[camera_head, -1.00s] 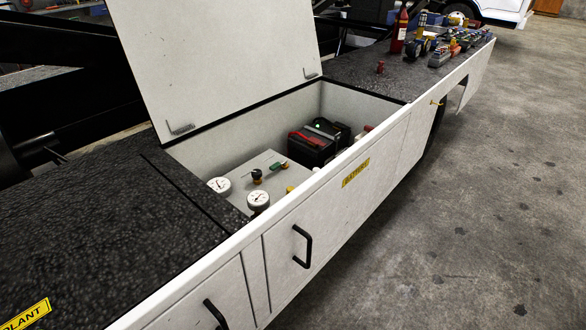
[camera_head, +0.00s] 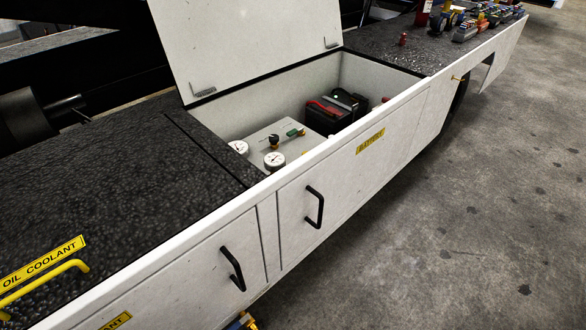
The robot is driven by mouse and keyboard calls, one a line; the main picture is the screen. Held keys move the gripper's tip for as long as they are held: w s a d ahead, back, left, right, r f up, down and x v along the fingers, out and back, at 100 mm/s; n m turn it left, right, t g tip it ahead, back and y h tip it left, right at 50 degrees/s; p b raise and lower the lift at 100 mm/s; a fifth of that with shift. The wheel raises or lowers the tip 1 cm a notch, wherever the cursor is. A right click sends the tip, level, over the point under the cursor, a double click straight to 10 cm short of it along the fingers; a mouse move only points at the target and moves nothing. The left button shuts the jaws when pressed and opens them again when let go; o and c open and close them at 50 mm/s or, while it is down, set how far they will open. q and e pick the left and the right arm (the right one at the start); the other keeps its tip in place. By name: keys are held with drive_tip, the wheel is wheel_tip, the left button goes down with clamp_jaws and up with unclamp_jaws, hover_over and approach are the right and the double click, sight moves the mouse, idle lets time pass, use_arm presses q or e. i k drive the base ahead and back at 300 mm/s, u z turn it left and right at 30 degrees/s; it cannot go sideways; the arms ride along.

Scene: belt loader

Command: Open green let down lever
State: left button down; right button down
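A small green lever (camera_head: 296,132) lies on a light grey panel (camera_head: 262,134) inside the open white compartment. A small black-topped lever or knob (camera_head: 274,140) stands to its left on the same panel. Two white round gauges, a front one (camera_head: 274,161) and a left one (camera_head: 239,148), are at the panel's near side. A yellowish fitting (camera_head: 304,154) is partly hidden behind the compartment's front wall. The lever's exact position is too small to tell. Neither of my grippers is in view.
The white lid (camera_head: 250,40) stands raised behind the compartment. A black battery (camera_head: 328,116) with a red part sits right of the panel. A yellow rail (camera_head: 45,284) rises at lower left. Small items (camera_head: 478,22) crowd the far deck. Open floor (camera_head: 470,200) lies right.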

sight(300, 129)
drive_tip(key=u, duration=0.4)
drive_tip(key=i, duration=0.9)
drive_tip(key=z, duration=0.35)
